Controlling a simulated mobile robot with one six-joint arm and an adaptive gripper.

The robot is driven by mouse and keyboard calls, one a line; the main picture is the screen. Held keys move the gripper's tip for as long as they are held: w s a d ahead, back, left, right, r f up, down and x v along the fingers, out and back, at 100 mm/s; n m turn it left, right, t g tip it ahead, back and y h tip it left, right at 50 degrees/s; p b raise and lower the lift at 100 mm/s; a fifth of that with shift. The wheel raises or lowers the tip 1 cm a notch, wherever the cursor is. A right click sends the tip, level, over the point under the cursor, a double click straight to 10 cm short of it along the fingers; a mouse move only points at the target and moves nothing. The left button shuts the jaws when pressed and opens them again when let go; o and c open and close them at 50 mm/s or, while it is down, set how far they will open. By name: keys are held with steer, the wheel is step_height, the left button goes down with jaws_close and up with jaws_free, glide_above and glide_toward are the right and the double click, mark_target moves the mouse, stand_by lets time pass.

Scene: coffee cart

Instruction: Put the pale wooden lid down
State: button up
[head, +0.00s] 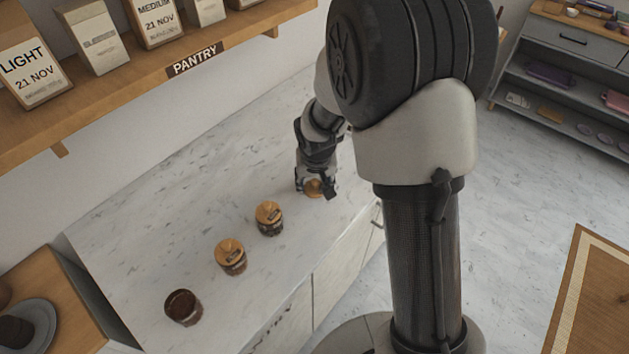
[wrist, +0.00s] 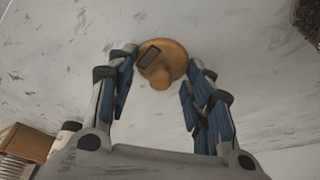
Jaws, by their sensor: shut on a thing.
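The pale wooden lid (wrist: 173,52) is round with a knob and a small dark label. In the wrist view it shows between the fingers of my gripper (wrist: 160,75), knob towards me. In the head view my gripper (head: 316,190) points down at the white marble counter (head: 150,230), and the lid (head: 314,187) shows partly between its fingers. The gripper is shut on the lid. The lid is at or just above the counter; I cannot tell whether it touches. An open jar (head: 183,308) without a lid stands at the near left end of the counter.
Two jars with wooden lids, one (head: 230,260) and another (head: 269,220), stand between the open jar and my gripper. A pantry shelf (head: 120,95) with coffee bags runs above the counter's back. The counter behind the jars is clear. A wooden side surface (head: 80,325) adjoins at left.

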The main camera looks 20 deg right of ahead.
steer(key=shift+f, duration=0.25)
steer(key=o, duration=0.9)
steer(key=shift+c, duration=0.2)
steer(key=shift+r, duration=0.15)
steer(key=shift+r, duration=0.35)
steer(key=s+r+p, duration=0.2)
steer(key=s+r, duration=0.5)
steer(key=r, duration=0.4)
steer(key=s+r+p, duration=0.2)
steer(key=s+r, duration=0.5)
steer(key=r, duration=0.4)
steer(key=s+r+n+t, duration=0.1)
steer(key=s+r, duration=0.2)
steer(key=s, duration=1)
steer(key=shift+s+r+n+y, duration=0.15)
steer(key=shift+s+n+y, duration=0.15)
steer(key=shift+s+n, duration=0.1)
